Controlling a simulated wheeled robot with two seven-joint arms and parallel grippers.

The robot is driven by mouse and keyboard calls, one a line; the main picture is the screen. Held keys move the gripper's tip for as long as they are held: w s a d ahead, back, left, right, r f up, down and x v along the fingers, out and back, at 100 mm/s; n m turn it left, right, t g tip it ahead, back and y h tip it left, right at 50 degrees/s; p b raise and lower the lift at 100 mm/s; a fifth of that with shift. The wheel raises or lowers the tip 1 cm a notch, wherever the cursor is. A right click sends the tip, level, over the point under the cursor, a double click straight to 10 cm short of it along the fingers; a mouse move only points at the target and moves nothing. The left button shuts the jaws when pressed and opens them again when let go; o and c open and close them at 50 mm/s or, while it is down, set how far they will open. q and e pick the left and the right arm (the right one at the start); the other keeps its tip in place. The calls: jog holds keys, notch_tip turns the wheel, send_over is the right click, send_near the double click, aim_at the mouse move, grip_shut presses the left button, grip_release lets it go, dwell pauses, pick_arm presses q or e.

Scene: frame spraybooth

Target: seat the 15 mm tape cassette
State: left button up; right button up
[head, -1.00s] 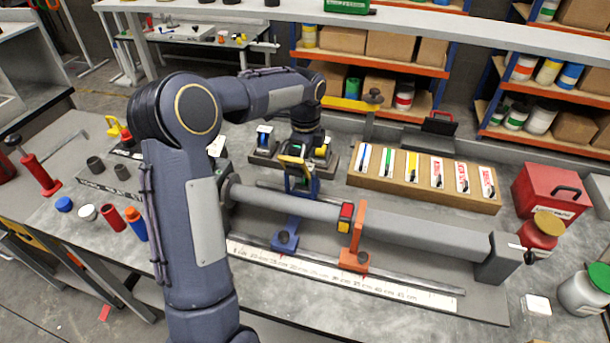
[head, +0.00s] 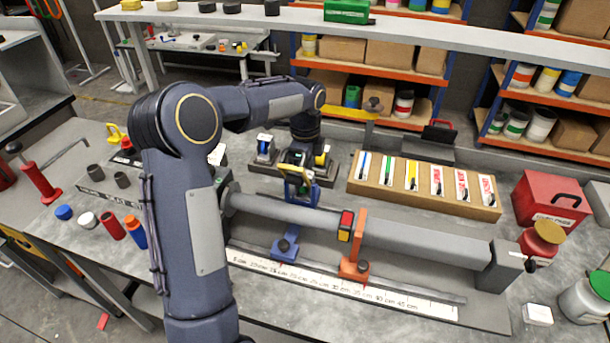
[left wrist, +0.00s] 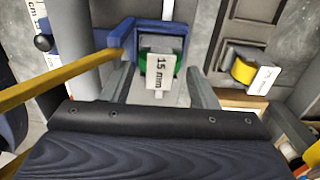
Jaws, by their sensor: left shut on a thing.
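The 15 mm cassette (left wrist: 163,70), with green tape and a white "15 mm" label, is between the two fingers of my left gripper (left wrist: 160,88) in the left wrist view. The gripper is shut on it. The cassette is at the opening of the blue tape holder (left wrist: 152,30); I cannot tell whether it is fully in. In the head view the blue holder (head: 299,192) stands on the long grey beam, with my left gripper (head: 298,158) just over it, and the cassette is mostly hidden there. My right gripper is not in view.
A cassette with yellow tape (left wrist: 243,72) sits close on the right in the left wrist view. A yellow lever (left wrist: 70,78) runs along the left. In the head view an orange clamp (head: 356,250) and a ruler (head: 400,300) are near the beam; a sample board (head: 420,195) lies behind.

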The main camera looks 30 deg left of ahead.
pick_arm(q)
notch_tip(320, 180, up, 27)
jog(key=p, duration=0.4)
jog(key=w+a+f, duration=0.3)
jog(key=w+f, duration=0.1)
jog(key=f, duration=0.5)
jog(key=w+a+f+p, duration=0.1)
jog(key=w+a+f, duration=0.3)
jog(key=f, duration=0.5)
jog(key=w+a+f+p, duration=0.1)
jog(key=w+a+f, duration=0.2)
jog(key=f, duration=0.6)
jog(key=shift+w+a+f, duration=0.2)
jog(key=shift+w+a, duration=0.2)
jog(key=shift+a, duration=0.15)
jog(key=shift+p, duration=0.45)
jog(key=shift+f, duration=0.8)
dwell(0.4)
jog(key=o, duration=1.4)
jog(key=shift+c, duration=0.2)
